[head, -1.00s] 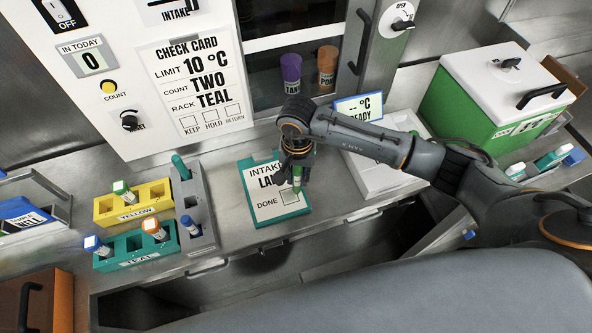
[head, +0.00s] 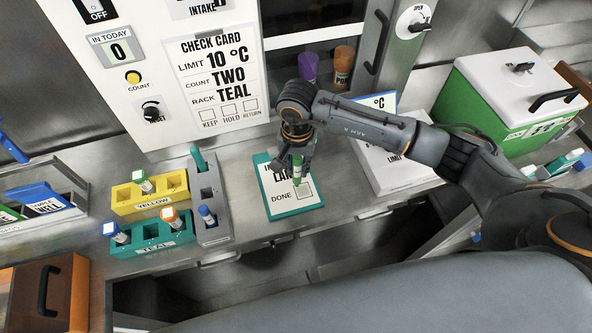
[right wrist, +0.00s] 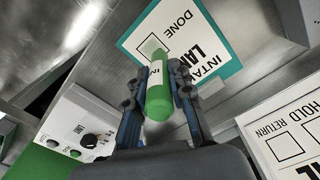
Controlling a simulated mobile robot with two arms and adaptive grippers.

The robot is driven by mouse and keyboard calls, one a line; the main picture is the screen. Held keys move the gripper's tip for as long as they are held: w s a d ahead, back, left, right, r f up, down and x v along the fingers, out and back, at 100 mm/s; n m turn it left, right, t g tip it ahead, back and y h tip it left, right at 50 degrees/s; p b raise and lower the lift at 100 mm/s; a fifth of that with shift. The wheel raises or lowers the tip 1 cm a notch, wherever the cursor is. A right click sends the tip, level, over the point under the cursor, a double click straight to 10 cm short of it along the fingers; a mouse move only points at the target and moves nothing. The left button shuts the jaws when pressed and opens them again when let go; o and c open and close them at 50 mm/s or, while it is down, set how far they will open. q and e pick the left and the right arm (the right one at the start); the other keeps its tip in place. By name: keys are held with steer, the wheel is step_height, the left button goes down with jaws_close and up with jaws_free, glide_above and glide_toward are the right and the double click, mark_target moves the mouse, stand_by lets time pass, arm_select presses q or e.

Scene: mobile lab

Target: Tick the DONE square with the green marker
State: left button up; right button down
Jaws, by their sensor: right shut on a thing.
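The intake card (head: 284,210) lies on the counter on a teal backing, with the word DONE and its small outlined square (head: 305,193) near the lower edge. The visible part of the square looks blank. My right gripper (head: 297,163) is above the card, shut on the green marker (head: 297,174), which points down towards the square. In the right wrist view the marker (right wrist: 159,98) sits between both fingers, and its far end overlaps the square (right wrist: 154,47). I cannot tell whether its tip touches the card. My left gripper is not in view.
A yellow rack (head: 123,199), a teal rack (head: 131,242) and a grey holder (head: 212,229) stand left of the card. A white panel (head: 379,177) with a small display is to the right. Purple (head: 309,67) and orange (head: 343,66) cups stand behind.

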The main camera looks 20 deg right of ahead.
mark_target(296, 157)
steer(key=shift+r, duration=0.6)
steer(key=shift+a+r, duration=0.1)
steer(key=shift+r, duration=0.25)
steer(key=shift+r+p, duration=0.5)
steer(key=shift+r, duration=0.45)
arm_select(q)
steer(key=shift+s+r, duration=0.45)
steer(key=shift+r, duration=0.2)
